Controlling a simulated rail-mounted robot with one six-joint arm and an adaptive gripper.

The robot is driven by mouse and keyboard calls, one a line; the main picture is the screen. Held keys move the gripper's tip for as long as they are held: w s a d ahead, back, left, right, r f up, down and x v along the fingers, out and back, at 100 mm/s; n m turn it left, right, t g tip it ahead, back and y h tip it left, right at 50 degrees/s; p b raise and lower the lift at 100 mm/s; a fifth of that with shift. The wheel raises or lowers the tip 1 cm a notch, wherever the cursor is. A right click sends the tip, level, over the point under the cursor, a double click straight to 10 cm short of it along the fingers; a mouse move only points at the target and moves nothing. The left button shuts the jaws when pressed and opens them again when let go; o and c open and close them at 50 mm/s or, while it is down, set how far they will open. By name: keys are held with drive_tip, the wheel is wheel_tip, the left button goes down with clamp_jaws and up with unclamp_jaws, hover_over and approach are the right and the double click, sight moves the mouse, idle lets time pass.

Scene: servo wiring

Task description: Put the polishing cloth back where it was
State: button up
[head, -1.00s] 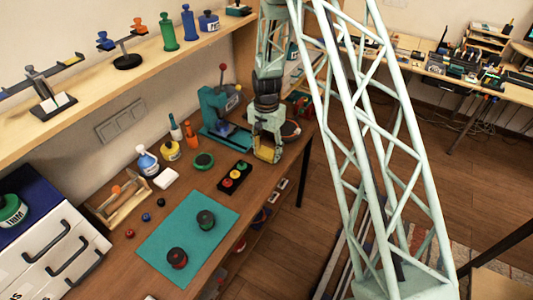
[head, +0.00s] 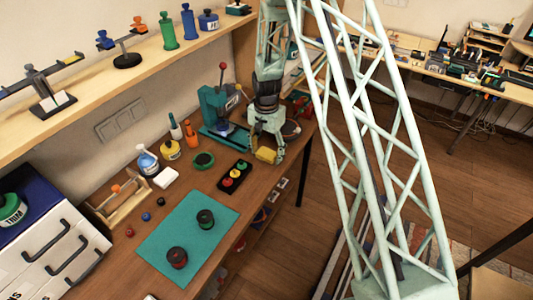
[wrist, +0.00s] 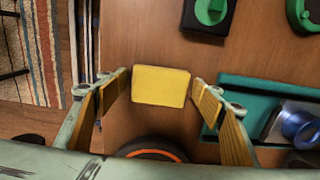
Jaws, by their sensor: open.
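A yellow folded pad (head: 265,155), which I take to be the polishing cloth, lies on the wooden bench near its right edge. In the wrist view the yellow pad (wrist: 161,86) lies flat on the wood, between and beyond the fingertips. My gripper (head: 268,142) is open just above and around it, with a visible gap on each side in the wrist view. No finger appears to touch it. A white folded piece (head: 166,178) lies farther left on the bench.
A teal press (head: 217,110) stands close to the left of my gripper. A black block with coloured buttons (head: 235,176) lies in front of it. A teal mat (head: 187,230) with two dark round pieces lies toward the front left.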

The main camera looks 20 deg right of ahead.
sight(267, 154)
drive_tip(key=shift+r, duration=0.1)
wheel_tip(267, 154, up, 12)
idle(1.1)
drive_tip(key=shift+r, duration=0.15)
idle(0.6)
